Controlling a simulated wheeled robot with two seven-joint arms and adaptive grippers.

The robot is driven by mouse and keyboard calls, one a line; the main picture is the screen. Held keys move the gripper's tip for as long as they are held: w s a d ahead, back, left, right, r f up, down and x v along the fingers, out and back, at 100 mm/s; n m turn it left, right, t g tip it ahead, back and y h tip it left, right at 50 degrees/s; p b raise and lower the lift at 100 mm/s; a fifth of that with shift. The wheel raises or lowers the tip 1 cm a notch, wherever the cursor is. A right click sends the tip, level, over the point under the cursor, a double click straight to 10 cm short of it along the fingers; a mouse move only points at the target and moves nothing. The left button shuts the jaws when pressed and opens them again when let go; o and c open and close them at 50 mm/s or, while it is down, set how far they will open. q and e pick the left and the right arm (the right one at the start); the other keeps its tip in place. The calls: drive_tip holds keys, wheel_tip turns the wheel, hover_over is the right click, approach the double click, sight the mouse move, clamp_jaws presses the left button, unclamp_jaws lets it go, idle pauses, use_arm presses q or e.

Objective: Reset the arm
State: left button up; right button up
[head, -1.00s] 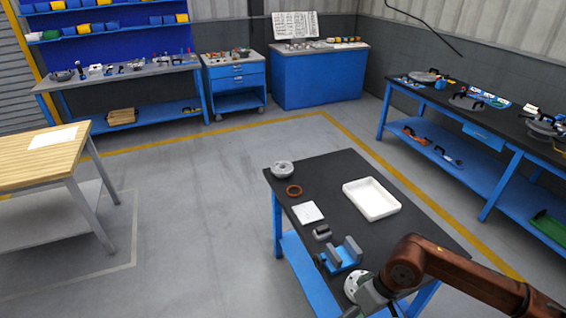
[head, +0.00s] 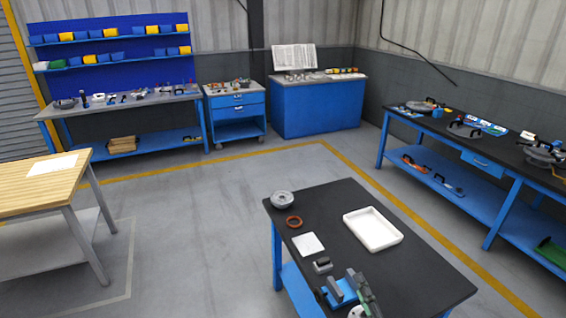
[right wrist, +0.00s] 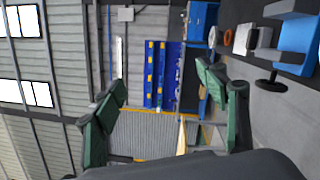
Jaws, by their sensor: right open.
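My right gripper (head: 366,296) shows at the bottom of the head view, beside the blue fixture with grey uprights (head: 342,291). In the right wrist view its green fingers (right wrist: 162,82) are spread wide with nothing between them. A grey flanged round part (head: 282,199) sits at the far left corner of the black table (head: 416,266). An orange ring (head: 294,222), a white square plate (head: 308,244) and a small grey block (head: 322,265) lie in a row toward the fixture. The fixture also shows in the right wrist view (right wrist: 298,42). My left gripper is not seen.
A white tray (head: 372,230) lies on the table's right half. A wooden-topped table (head: 40,183) stands at left, and a long blue workbench (head: 465,146) with tools at right. Open floor (head: 190,220) lies between them.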

drive_tip(key=s+d+f+m+g+h, duration=0.3)
drive_tip(key=s+d+f+m, duration=0.3)
drive_tip(key=f, duration=0.4)
drive_tip(key=s+d+f+m+g+h, duration=0.35)
drive_tip(key=d+f+m, duration=0.4)
drive_tip(key=f, duration=0.25)
drive_tip(key=s+f+m+g+y, duration=0.1)
drive_tip(key=s+f+m+g, duration=0.4)
drive_tip(key=s+f, duration=0.45)
drive_tip(key=s+f+m+g, duration=0.4)
drive_tip(key=s+f+m, duration=0.2)
drive_tip(key=s, duration=0.7)
drive_tip(key=s+f+g, duration=0.1)
drive_tip(key=s+f, duration=0.1)
drive_tip(key=f, duration=1.3)
drive_tip(key=s+f, duration=0.2)
drive_tip(key=f, duration=1.4)
drive_tip(key=s+f, duration=0.7)
drive_tip(key=s, duration=0.2)
drive_tip(key=s+f+n+g, duration=0.1)
drive_tip(key=s+f, duration=0.6)
drive_tip(key=s, duration=0.3)
drive_tip(key=shift+s+a+f+y, duration=0.25)
drive_tip(key=shift+a+y, duration=0.1)
drive_tip(key=shift+a, duration=0.1)
